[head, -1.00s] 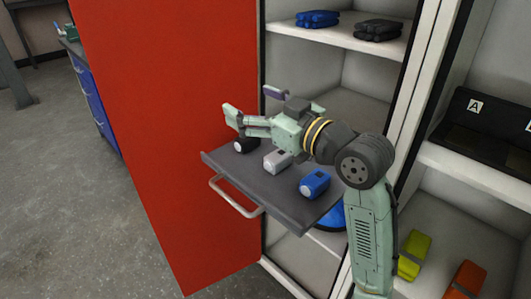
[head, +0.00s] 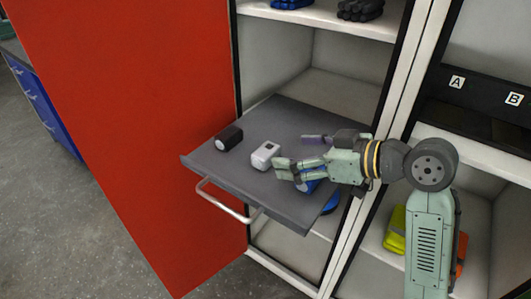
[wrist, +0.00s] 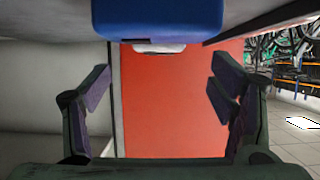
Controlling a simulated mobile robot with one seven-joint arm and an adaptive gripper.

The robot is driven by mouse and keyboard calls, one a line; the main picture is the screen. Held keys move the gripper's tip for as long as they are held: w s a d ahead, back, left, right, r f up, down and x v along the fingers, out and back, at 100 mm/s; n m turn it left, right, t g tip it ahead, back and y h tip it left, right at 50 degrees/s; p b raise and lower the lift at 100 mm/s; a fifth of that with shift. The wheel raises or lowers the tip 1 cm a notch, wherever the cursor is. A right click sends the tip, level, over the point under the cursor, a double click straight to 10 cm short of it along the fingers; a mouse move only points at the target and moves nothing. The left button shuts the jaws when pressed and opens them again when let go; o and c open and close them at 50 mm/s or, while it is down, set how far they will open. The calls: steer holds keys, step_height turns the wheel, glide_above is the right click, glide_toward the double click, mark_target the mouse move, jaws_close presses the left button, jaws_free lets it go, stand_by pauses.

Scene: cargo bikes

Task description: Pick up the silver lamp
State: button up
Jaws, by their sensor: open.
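The silver lamp (head: 265,155) lies on the grey pull-out tray (head: 225,172), between a black lamp (head: 229,138) and a blue lamp (head: 308,186). My gripper (head: 296,153) is open and empty, with its fingers pointing left toward the silver lamp from the right. It is over or beside the blue lamp, which it partly hides in the head view. In the wrist view the blue lamp (wrist: 158,18) fills the top middle, above the open fingers (wrist: 158,90). A pale strip just below it is probably the silver lamp (wrist: 160,48).
The tray has a front handle (head: 225,203) and sticks out of a cabinet. A red door panel (head: 150,120) stands at its left. A white upright (head: 385,130) is close to my arm. Shelves with yellow and orange items (head: 395,232) are at the right.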

mark_target(273, 152)
steer(key=shift+f+p+x, duration=0.2)
steer(key=shift+p+x, duration=0.5)
steer(key=shift+x, duration=2)
steer(key=shift+d, duration=0.15)
steer(key=c, duration=1.3)
